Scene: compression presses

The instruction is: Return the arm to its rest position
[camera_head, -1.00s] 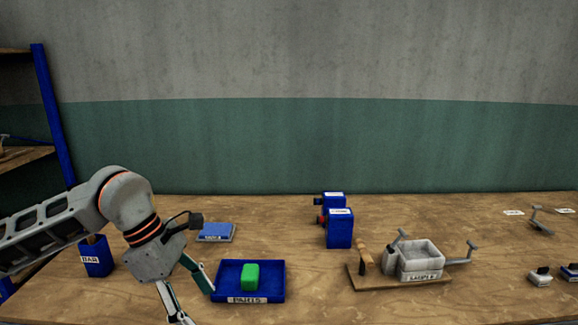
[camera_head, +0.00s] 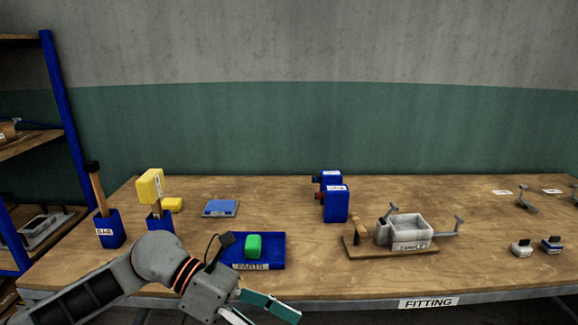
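My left arm comes in from the lower left, and its gripper (camera_head: 268,312) is at the front edge of the table, low in the picture. Its two fingers are spread apart and I see nothing between them. It is in front of the blue parts tray (camera_head: 276,262), apart from the green block (camera_head: 253,246) that lies in that tray. The lower finger is partly cut off by the picture's bottom edge. My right gripper is not in view.
The wooden table (camera_head: 300,210) holds a blue bar holder (camera_head: 111,230), a yellow-headed tool (camera_head: 150,186) in a blue holder, a blue plate (camera_head: 220,208), blue boxes (camera_head: 336,204) and a grey press (camera_head: 410,230). A shelf (camera_head: 60,110) stands left. The table's middle is mostly clear.

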